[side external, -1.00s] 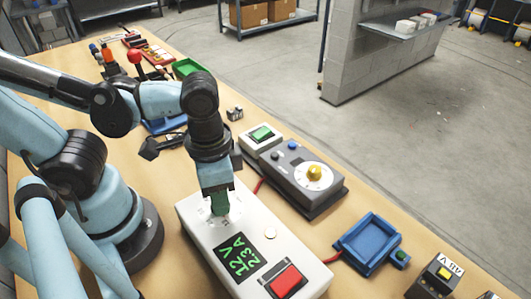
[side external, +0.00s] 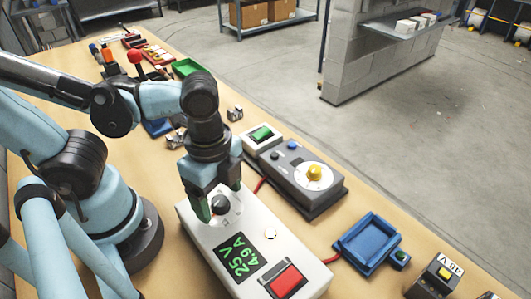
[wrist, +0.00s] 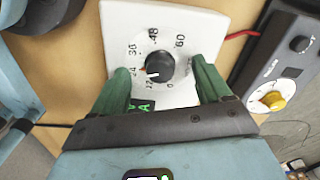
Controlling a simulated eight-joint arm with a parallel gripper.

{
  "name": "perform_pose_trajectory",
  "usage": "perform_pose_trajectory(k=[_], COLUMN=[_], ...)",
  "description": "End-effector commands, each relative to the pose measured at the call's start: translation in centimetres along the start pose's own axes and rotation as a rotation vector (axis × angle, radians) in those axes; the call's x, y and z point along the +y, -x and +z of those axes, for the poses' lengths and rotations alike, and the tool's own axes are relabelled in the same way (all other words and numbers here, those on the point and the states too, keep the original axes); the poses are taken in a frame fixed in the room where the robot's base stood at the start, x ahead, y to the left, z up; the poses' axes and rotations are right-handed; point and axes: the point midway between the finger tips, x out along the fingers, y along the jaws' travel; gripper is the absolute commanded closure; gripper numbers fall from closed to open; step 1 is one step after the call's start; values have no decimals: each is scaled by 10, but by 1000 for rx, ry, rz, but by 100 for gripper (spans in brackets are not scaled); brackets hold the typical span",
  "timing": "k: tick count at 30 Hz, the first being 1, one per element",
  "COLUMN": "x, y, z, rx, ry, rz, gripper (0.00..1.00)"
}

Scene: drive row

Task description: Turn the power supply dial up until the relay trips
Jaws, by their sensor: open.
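The power supply (side external: 291,248) is a white box with a green-lit display (side external: 239,257) reading 25 V and 4.9 A. Its round black dial (side external: 220,203) also shows in the wrist view (wrist: 160,66), with its pointer close to the 24 mark on a scale up to 60. My gripper (side external: 218,198) is open, its green fingers on either side of the dial. In the wrist view a gap shows between the fingers and the dial. I cannot tell which device is the relay.
A red rocker switch (side external: 286,280) sits on the supply's near end. Behind it stand a grey box with a yellow knob (side external: 315,172) and a green-button box (side external: 262,134). A blue tray (side external: 368,243) and a black labelled box (side external: 436,277) lie to the right.

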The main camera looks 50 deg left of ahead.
Motion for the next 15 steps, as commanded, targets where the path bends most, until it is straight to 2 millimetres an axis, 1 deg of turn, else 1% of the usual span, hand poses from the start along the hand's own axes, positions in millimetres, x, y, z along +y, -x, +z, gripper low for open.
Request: perform_pose_trajectory(k=[1,4,11,15], x=[0,0,0,0], y=[0,0,1,8], z=[0,0,0,0], rx=[0,0,0,0], ry=[1,1,2,2], rz=[0,0,0,0], gripper=[15,0,0,0])
